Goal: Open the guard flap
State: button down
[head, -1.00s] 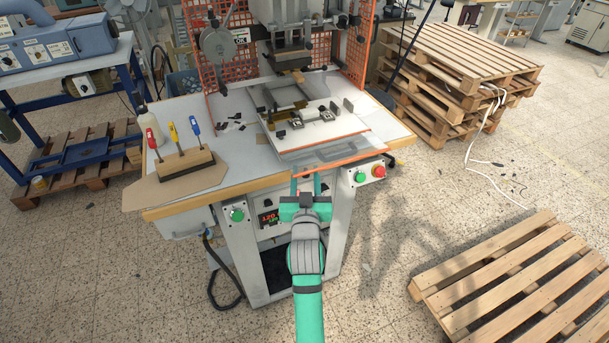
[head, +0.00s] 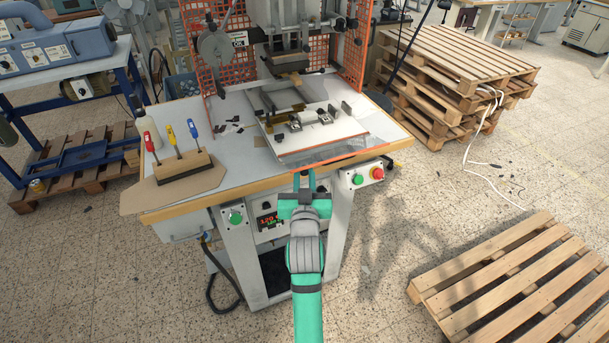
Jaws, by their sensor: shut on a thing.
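The guard flap (head: 345,156) is at the front of the stamping machine. It shows as a clear panel with a thin orange edge, low above the front of the worktop. Its exact angle is hard to tell. My gripper (head: 305,180) is at the flap's front edge, just beyond the wooden table edge. Its jaws are shut on the flap's edge or handle; the held part is mostly hidden by the gripper. The machine's bed (head: 315,135) with its small clamps lies behind the flap.
Orange mesh guards (head: 355,50) flank the press head (head: 290,45). A green button (head: 358,180) and a red button (head: 377,173) sit close to the right of my gripper. A wooden tool block (head: 183,167) stands at left. Pallets (head: 510,290) lie at right.

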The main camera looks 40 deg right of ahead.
jog(key=shift+r, duration=0.5)
jog(key=c, duration=1.7)
grip_release()
jog(key=shift+o, duration=0.3)
jog(key=shift+f, duration=0.25)
jog(key=v, duration=1)
jog(key=shift+s+a, duration=0.25)
jog(key=shift+s, duration=0.05)
jog(key=shift+f, duration=0.1)
